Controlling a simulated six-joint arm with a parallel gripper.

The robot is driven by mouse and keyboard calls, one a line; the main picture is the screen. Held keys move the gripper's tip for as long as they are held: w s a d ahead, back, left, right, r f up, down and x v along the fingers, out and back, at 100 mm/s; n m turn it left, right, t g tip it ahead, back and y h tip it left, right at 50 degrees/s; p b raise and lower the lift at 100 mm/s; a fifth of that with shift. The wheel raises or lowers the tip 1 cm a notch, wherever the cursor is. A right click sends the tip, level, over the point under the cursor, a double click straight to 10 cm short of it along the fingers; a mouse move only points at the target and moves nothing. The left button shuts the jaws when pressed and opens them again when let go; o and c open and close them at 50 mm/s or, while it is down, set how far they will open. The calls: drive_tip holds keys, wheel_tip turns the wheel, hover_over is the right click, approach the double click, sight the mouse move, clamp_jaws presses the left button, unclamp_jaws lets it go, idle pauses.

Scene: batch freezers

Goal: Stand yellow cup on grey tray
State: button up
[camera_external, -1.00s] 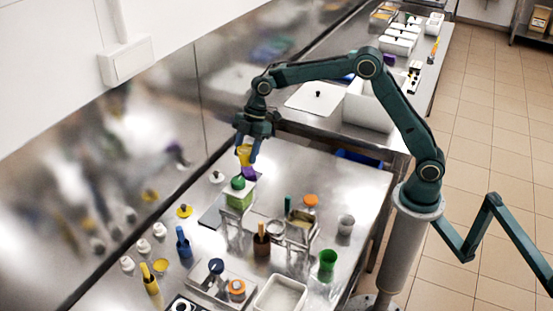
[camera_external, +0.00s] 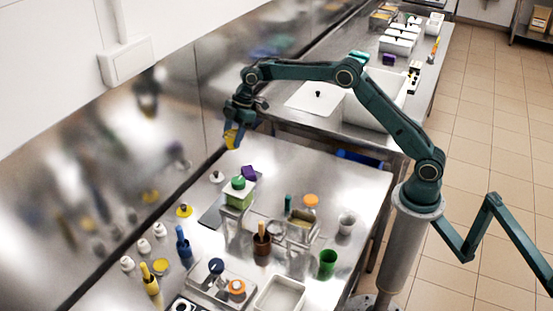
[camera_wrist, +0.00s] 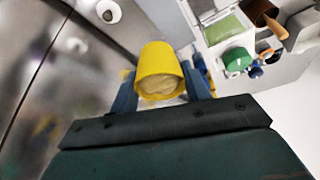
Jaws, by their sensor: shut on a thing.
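The yellow cup (camera_external: 231,139) is held in my gripper (camera_external: 236,128), up in the air near the steel back wall. In the wrist view the yellow cup (camera_wrist: 160,62) sits between the two blue fingers of my gripper (camera_wrist: 162,88), tilted in the picture, with its open mouth toward the camera and something pale beige inside. A flat grey tray (camera_external: 211,216) lies on the steel table, below and in front of the cup, partly hidden by a stand with a green-topped box. The cup is well clear of the tray.
A green-topped box (camera_external: 238,197) and a purple block (camera_external: 249,172) stand by the tray. A blue bottle (camera_external: 183,248), a brown pot (camera_external: 261,243) and a green cup (camera_external: 327,262) crowd the front. The table's far right part is clear.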

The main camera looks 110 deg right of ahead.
wheel_tip(320, 180, down, 20)
drive_tip(key=shift+r, duration=0.25)
idle(0.7)
drive_tip(key=shift+f, duration=0.15)
drive_tip(key=o, duration=1)
drive_tip(key=shift+r, duration=0.2)
drive_tip(key=v, duration=1.2)
drive_tip(key=shift+a, duration=0.1)
